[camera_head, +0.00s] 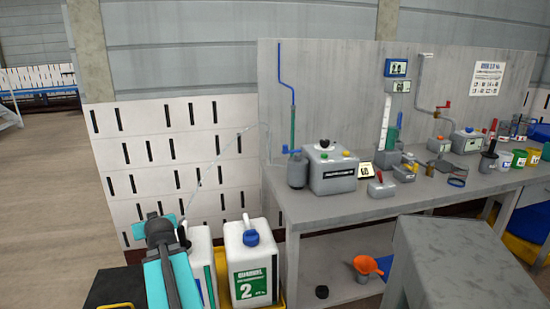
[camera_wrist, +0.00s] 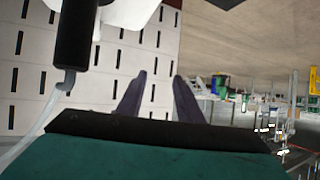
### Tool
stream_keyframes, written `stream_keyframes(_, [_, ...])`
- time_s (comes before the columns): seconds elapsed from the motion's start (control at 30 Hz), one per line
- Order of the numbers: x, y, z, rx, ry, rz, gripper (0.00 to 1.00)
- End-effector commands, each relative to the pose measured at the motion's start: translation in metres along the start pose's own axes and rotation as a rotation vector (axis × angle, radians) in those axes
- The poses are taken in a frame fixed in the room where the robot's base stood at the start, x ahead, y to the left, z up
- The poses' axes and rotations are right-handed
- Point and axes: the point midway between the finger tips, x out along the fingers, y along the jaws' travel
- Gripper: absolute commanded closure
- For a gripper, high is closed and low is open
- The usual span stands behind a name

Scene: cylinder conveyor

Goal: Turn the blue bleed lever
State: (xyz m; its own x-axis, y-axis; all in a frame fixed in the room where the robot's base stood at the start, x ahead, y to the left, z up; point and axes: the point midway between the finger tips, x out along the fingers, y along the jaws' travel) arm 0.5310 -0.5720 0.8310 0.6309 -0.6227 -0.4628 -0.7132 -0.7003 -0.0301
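A small blue lever (camera_head: 287,150), which looks like the bleed lever, sits at the top of a grey cylinder (camera_head: 297,172) at the left end of the workbench. A blue and green pipe rises above it. The lever does not show clearly in the wrist view. My gripper is low at the left in the head view, by the white jugs and well apart from the lever; its fingers are hard to make out there. In the wrist view my gripper (camera_wrist: 159,76) has its two dark fingers apart, with nothing visible between them.
White jugs (camera_head: 249,262) stand in front of the bench's left end. A grey box with knobs (camera_head: 333,168) is right of the cylinder. A thin pale hose (camera_head: 222,153) crosses the white slotted wall. A grey block (camera_head: 450,262) fills the lower right foreground.

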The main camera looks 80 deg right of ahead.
Motion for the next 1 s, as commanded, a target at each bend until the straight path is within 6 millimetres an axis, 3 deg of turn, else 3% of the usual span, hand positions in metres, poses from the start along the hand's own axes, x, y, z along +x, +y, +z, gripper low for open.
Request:
stream_keyframes(0.03, [-0.004,0.025,-0.009,0.013,0.033,0.03,0.67])
stream_keyframes(0.1, [-0.014,0.053,-0.024,0.028,0.072,0.066,0.67])
stream_keyframes(0.27, [-0.042,0.119,-0.054,0.057,0.157,0.151,0.67])
stream_keyframes(0.5, [-0.097,0.212,-0.086,0.089,0.271,0.283,0.67])
stream_keyframes(0.77, [-0.17,0.302,-0.103,0.11,0.375,0.43,0.67])
stream_keyframes(1.0, [-0.24,0.37,-0.102,0.121,0.445,0.561,0.67])
